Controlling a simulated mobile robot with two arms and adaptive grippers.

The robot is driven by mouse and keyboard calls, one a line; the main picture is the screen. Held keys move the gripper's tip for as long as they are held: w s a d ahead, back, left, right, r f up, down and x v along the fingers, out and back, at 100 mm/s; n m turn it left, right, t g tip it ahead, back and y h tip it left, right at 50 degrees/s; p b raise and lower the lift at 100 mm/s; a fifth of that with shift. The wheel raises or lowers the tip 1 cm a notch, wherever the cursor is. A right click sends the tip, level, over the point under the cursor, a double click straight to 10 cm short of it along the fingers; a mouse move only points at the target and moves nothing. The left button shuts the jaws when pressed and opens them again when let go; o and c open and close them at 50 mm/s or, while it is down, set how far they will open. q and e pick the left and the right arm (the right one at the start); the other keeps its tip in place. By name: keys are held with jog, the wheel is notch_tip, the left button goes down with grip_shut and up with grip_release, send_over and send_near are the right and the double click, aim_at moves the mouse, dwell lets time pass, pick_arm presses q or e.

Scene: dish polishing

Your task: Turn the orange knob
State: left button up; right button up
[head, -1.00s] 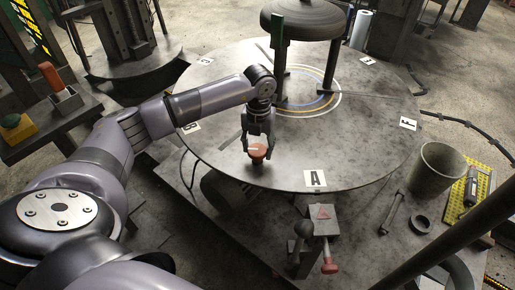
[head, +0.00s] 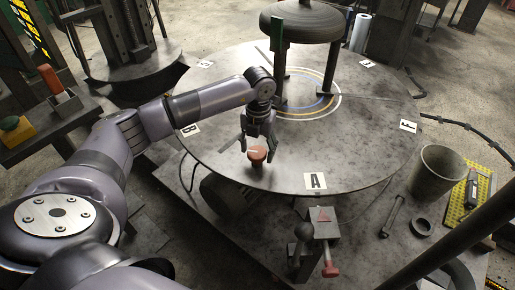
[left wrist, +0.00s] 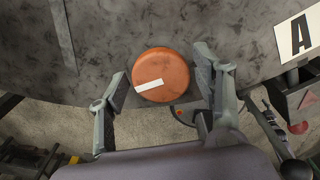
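The orange knob (head: 257,158) stands near the front edge of the round grey table (head: 225,95), left of the "A" label. In the left wrist view the knob (left wrist: 162,75) is a round orange disc with a white strip on top. My left gripper (head: 256,146) is above the knob with its fingers spread. In the left wrist view the fingers of my left gripper (left wrist: 163,80) are on either side of the knob, with a narrow gap on each side. My right gripper is not in view.
A control box (head: 320,222) with a red-tipped lever (head: 330,269) stands in front of the table. A grey bucket (head: 438,170) and a yellow mat (head: 482,186) are at the right. A domed stand (head: 300,20) rises at the table's back.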

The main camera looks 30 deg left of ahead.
aim_at(258, 151)
pick_arm(q)
jog(key=shift+o, duration=0.6)
notch_tip(258, 151, up, 12)
jog(key=shift+d+f, duration=0.1)
dwell(0.5)
